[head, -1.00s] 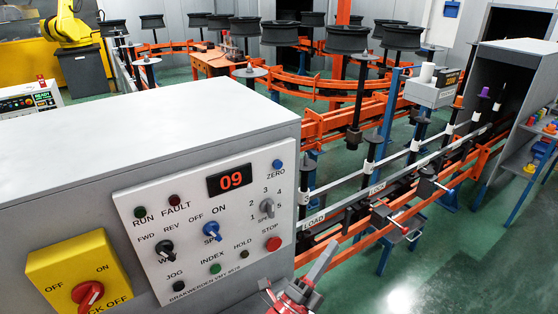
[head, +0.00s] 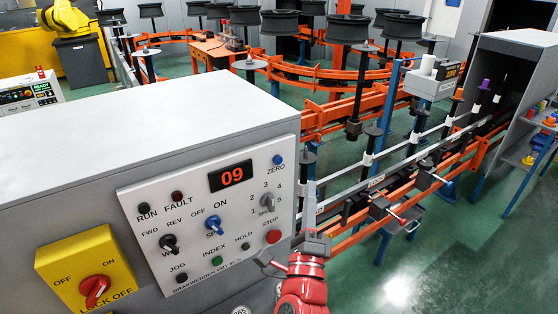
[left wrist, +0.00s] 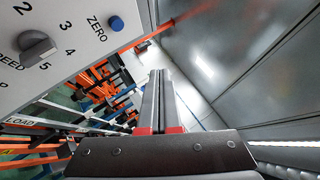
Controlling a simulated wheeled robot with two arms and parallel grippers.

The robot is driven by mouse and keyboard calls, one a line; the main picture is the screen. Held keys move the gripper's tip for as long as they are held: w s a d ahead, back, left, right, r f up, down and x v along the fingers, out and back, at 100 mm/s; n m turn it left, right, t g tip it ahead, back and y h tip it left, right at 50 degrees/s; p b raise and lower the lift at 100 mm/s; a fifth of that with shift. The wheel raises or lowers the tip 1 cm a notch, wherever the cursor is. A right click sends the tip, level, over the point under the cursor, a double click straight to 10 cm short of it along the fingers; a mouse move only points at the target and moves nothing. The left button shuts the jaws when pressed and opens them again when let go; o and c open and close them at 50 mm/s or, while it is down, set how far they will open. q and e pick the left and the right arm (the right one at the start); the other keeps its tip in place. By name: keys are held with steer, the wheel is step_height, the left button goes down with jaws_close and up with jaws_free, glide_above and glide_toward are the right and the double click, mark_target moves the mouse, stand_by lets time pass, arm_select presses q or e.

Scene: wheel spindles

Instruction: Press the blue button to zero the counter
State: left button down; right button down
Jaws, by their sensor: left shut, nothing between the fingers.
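The blue ZERO button (head: 277,159) is at the upper right corner of the white control panel (head: 130,205). It also shows in the left wrist view (left wrist: 116,23), at the panel's edge. The counter (head: 231,175) reads 09 in red digits. My left gripper (head: 311,190) points up in front of the panel's right edge, below and to the right of the button and apart from it. Its fingers (left wrist: 158,85) are together and empty in the left wrist view. My right gripper is not in view.
The panel also carries a speed selector (head: 268,203), a red STOP button (head: 273,237) and other knobs. A yellow lock-off switch (head: 86,272) is at the lower left. Orange conveyor rails with wheel spindles stand behind. Green floor at right is open.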

mark_target(278, 160)
arm_select(q)
steer(key=w+a+p, duration=0.2)
steer(key=w+a, duration=0.3)
steer(key=w, duration=0.2)
stand_by(0.4)
steer(key=shift+w+a, duration=0.1)
stand_by(1.8)
steer(key=shift+w+a, duration=0.2)
steer(key=shift+w, duration=0.1)
steer(key=shift+w+a, duration=0.25)
steer(key=shift+w, duration=0.1)
stand_by(0.8)
steer(key=shift+s+d, duration=0.45)
steer(key=shift+s, duration=0.25)
